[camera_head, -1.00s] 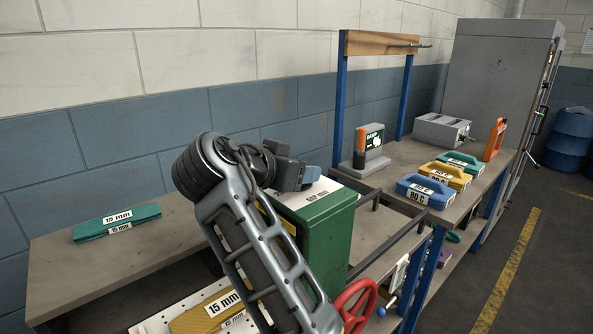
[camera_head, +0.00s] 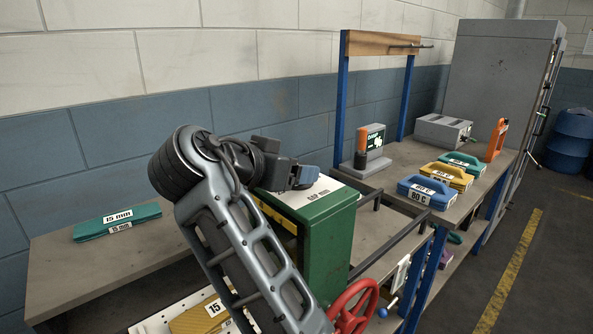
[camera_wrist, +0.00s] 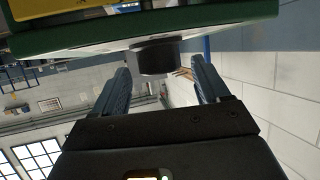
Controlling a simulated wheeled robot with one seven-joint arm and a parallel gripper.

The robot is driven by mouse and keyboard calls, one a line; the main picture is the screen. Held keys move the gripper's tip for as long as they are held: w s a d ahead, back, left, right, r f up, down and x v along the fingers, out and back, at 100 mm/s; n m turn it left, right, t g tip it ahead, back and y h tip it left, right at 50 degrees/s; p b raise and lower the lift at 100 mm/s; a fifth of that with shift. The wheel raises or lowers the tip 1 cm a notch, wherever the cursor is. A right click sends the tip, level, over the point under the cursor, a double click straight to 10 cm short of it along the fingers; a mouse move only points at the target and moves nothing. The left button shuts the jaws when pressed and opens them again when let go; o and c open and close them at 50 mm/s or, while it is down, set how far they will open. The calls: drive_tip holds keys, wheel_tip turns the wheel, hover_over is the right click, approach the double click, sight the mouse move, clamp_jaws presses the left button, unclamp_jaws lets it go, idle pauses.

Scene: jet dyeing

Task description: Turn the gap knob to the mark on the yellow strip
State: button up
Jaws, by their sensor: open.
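The green box (camera_head: 327,240) labelled GAP stands on the bench, with a yellow strip (camera_head: 287,221) on its left side, partly behind my arm. In the wrist view the green box (camera_wrist: 230,14) fills the top, with a bit of yellow (camera_wrist: 20,8) in the corner. The dark round gap knob (camera_wrist: 156,56) juts from the box, between and just beyond my fingertips. It is hidden in the head view. My gripper (camera_wrist: 160,72) is open, one finger on each side of the knob with visible gaps. In the head view my gripper (camera_head: 305,176) is at the box's upper left. The mark cannot be made out.
A red handwheel (camera_head: 352,306) is at the box's lower front. A teal 15 mm block (camera_head: 117,222) lies on the left bench, a yellow one (camera_head: 200,313) below. Blue (camera_head: 428,191), yellow and teal blocks lie on the right bench. A blue-post frame (camera_head: 340,110) stands behind.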

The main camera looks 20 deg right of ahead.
drive_tip(key=shift+b+v, duration=0.3)
drive_tip(key=shift+v, duration=2.1)
drive_tip(key=shift+s, duration=0.1)
